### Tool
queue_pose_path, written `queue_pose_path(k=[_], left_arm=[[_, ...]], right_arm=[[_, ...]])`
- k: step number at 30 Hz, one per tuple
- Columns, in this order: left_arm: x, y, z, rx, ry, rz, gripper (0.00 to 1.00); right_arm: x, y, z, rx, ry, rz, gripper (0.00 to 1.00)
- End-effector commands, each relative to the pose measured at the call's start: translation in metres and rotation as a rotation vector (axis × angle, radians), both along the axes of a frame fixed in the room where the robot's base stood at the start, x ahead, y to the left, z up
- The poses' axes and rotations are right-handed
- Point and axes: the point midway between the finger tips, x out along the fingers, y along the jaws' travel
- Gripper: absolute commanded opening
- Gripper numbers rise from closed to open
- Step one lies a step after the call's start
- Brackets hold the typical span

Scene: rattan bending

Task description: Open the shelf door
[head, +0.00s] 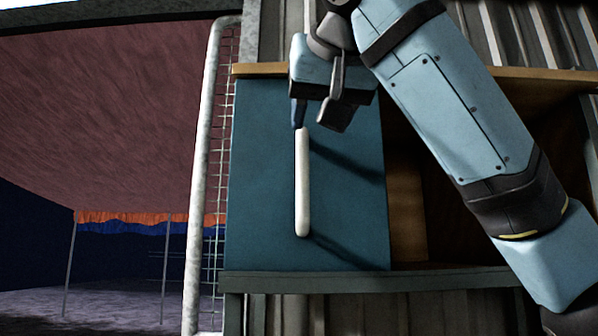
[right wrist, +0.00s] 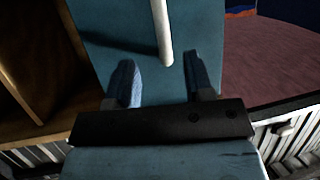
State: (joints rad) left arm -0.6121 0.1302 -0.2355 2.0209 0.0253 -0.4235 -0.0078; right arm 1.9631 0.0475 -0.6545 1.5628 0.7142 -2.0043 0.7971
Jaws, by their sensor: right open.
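The shelf (head: 470,280) is a wooden cabinet on a corrugated wall, with a teal door (head: 260,180) over its left part. A white vertical bar handle (head: 302,185) stands on the door and casts a shadow to the right. My right gripper (head: 317,113) is open at the handle's upper end. In the right wrist view, the handle (right wrist: 162,30) ends near the gap between the two blue fingers (right wrist: 160,75), with space on both sides. Whether a finger touches the door cannot be told. My left gripper is not in view.
The shelf's right part is uncovered and shows a wooden inside with an upright divider (head: 407,210); my right arm hides some of it. A pale metal post (head: 204,170) with wire mesh stands close at the door's left. Open space lies further left.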

Motion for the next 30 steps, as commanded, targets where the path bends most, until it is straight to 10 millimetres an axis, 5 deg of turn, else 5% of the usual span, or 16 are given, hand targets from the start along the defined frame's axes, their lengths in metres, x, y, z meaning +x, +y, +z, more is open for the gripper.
queue_pose_path(k=[15,30], left_arm=[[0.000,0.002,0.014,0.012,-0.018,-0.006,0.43],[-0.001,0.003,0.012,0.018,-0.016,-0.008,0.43]], right_arm=[[0.093,0.018,-0.038,-0.001,0.003,0.000,0.48],[0.109,0.022,-0.046,0.000,0.001,0.001,0.48]])
